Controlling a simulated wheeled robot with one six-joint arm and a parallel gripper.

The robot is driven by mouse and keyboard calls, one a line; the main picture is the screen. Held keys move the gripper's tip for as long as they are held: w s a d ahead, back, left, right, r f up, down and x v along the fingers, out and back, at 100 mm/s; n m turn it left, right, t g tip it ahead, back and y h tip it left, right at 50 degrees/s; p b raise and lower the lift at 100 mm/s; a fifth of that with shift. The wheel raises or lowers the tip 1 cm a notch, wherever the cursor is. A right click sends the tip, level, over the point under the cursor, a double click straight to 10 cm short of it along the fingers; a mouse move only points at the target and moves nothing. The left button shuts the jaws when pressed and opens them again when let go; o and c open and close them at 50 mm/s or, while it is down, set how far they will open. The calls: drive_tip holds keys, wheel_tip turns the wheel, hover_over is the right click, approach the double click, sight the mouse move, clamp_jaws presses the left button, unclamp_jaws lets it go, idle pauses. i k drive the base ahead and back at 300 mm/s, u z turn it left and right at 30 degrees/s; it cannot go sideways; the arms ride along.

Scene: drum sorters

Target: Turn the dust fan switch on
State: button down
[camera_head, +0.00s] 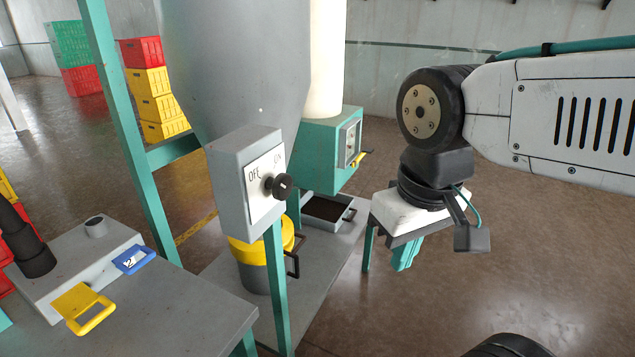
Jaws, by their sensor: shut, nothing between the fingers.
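The switch is a grey box (235,170) on a teal post, left of the picture's middle. Its white face (262,180) reads OFF on the left and ON on the upper right. A black round knob (278,187) sticks out of the face; its exact pointing direction is hard to tell. My gripper (405,256) hangs to the right of the switch, clearly apart from it, with its teal fingers shut and pointing down. Nothing shows between them.
A large grey hopper (235,65) stands behind the switch. A teal box (330,150) and a dark tray (327,211) lie between switch and gripper, farther back. A yellow-topped bucket (262,255) is below. A bench (190,315) with yellow and blue handles is at left. Floor at right is open.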

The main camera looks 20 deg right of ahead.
sight(280, 188)
drive_tip(key=z, duration=0.1)
drive_tip(key=i, duration=0.4)
drive_tip(key=z, duration=0.3)
drive_tip(key=k, duration=0.75)
drive_tip(key=u, duration=1.5)
